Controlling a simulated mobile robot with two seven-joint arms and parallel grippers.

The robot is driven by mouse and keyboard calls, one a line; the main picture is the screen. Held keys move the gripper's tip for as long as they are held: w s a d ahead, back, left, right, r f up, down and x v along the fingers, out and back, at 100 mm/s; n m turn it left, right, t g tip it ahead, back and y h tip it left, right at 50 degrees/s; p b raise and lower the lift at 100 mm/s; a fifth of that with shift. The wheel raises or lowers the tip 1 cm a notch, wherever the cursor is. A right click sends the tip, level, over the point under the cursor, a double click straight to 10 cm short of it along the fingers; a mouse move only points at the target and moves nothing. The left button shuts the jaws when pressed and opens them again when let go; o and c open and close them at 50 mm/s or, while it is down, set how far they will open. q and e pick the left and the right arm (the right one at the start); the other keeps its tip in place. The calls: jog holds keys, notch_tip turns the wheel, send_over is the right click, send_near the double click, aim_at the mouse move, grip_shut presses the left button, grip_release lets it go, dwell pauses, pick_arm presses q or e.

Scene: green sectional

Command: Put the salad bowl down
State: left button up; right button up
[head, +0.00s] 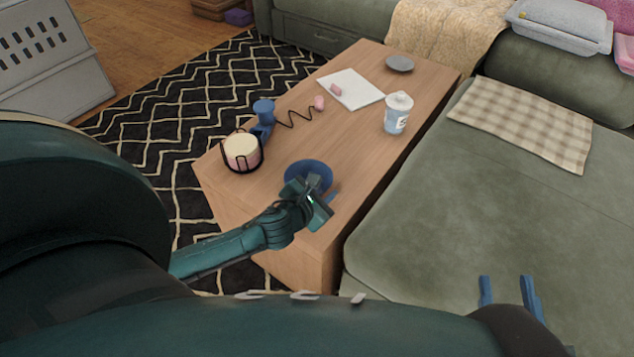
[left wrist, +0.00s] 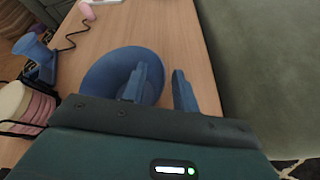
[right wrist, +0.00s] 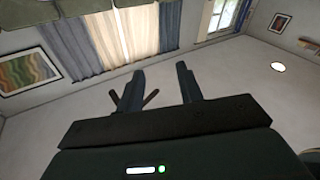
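The salad bowl is a dark blue bowl (head: 308,170) that appears to rest on the near part of the wooden coffee table (head: 300,225). It also shows in the left wrist view (left wrist: 105,75). My left gripper (head: 324,193) is at the bowl's near right side. In the left wrist view, its fingers (left wrist: 160,88) are apart, one over the bowl and the other outside the rim, with table visible between rim and outer finger. My right gripper (head: 508,292) is open and empty over the green sofa, and its parted fingers show in the right wrist view (right wrist: 160,85).

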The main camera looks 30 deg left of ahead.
pick_arm(q)
jog(key=p+v, duration=0.3)
jog(key=v, duration=0.8)
jog(key=shift+s+r, duration=0.15)
jog(key=shift+s, duration=0.25)
pick_arm(e)
jog(key=shift+w+d+f+m+g+h, duration=0.1)
jog(key=shift+d+m+g+h, duration=0.3)
jog(key=shift+h, duration=0.15)
jog(key=shift+w+d+f+m+g+h, duration=0.1)
jog(key=shift+d+m+g+h, duration=0.25)
jog(key=shift+h, duration=0.2)
pick_arm(q)
jog(key=shift+r, duration=0.1)
pick_arm(e)
jog(key=shift+r, duration=0.15)
